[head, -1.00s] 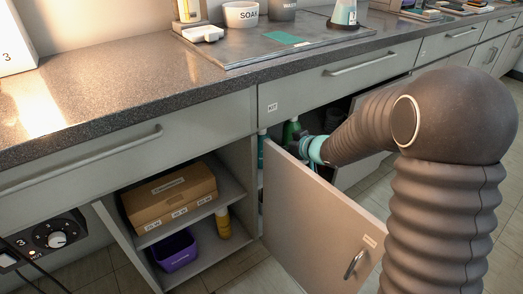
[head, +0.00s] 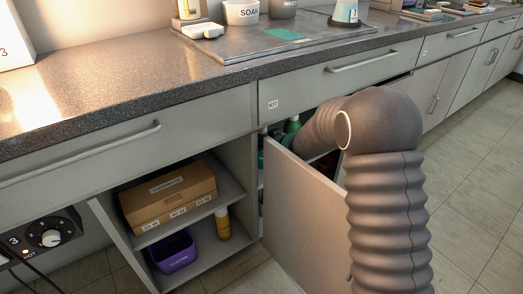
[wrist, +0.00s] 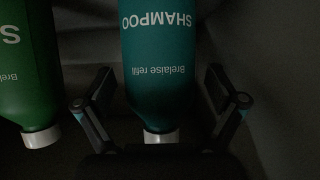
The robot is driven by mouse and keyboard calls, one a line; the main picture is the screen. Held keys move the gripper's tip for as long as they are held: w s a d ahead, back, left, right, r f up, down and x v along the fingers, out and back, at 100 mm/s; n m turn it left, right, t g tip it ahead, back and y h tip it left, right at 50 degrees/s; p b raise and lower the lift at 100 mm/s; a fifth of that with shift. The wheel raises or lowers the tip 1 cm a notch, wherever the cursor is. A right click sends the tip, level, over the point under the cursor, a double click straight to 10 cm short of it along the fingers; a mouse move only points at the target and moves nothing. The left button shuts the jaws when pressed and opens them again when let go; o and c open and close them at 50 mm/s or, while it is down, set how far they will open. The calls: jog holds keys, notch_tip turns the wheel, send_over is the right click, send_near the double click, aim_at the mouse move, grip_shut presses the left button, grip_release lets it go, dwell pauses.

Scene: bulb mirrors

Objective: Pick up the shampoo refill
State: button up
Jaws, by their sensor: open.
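The shampoo refill (wrist: 165,60) is a teal bottle with white lettering and a white cap, inside the dim cupboard in the wrist view, where it appears upside down. My gripper (wrist: 160,85) is open, with one finger on each side of the bottle near its cap end. I cannot tell whether either finger touches it. In the head view a small teal part (head: 264,137) shows at the cupboard opening, but I cannot tell which bottle it is. My gripper is hidden in the head view behind the open door and my arm.
A green bottle (wrist: 30,65) stands left of the shampoo in the wrist view. The left compartment holds a cardboard box (head: 168,196), a purple bin (head: 174,252) and a yellow bottle (head: 222,224).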

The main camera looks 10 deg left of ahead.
aim_at(265, 134)
jog(key=shift+w+a+f, duration=0.15)
jog(key=c, duration=1.6)
notch_tip(265, 134, up, 4)
jog(key=shift+f+p, duration=0.2)
jog(key=shift+p, duration=0.55)
jog(key=shift+s+d+r, duration=0.1)
jog(key=shift+s+d, duration=0.1)
jog(key=shift+d, duration=0.05)
jog(key=s+d, duration=0.7)
jog(key=d, duration=0.1)
jog(key=s+d, duration=0.4)
jog(key=d, duration=0.1)
jog(key=shift+s, duration=0.3)
